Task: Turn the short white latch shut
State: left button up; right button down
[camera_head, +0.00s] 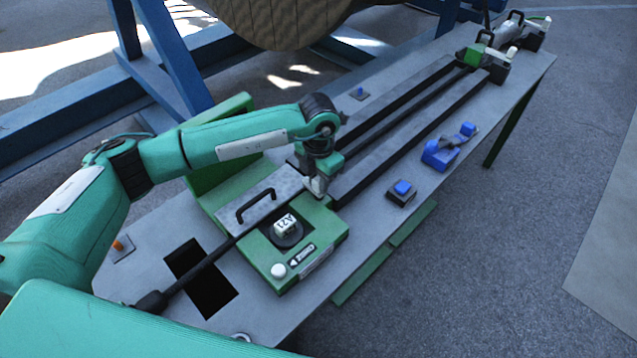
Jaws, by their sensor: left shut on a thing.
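The green fixture box (318,249) sits on the near part of the grey bench. My left gripper (316,186) reaches down from above at the far right corner of this box. It is shut on a small pale piece there, which looks like the short white latch; the fingers hide most of it, so its angle cannot be told. A grey hinged plate with a black handle (256,204) lies across the box beside the gripper. My right gripper is not in view.
A white labelled block (285,226) sits in the box's round recess, with a white knob (278,270) near its front corner. Blue parts (447,150) lie at the right edge. Dark rails (410,120) run toward a far fixture.

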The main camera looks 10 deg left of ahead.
pick_arm(q)
jog(key=shift+w+r, duration=0.15)
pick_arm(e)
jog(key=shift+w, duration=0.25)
pick_arm(q)
jog(key=o, duration=0.8)
jog(key=shift+o, duration=0.9)
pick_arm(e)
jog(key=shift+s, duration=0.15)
pick_arm(q)
jog(key=shift+r, duration=0.15)
notch_tip(320, 180, up, 13)
jog(key=b, duration=0.2)
jog(key=shift+r+b, duration=0.2)
jog(key=shift+b, duration=0.1)
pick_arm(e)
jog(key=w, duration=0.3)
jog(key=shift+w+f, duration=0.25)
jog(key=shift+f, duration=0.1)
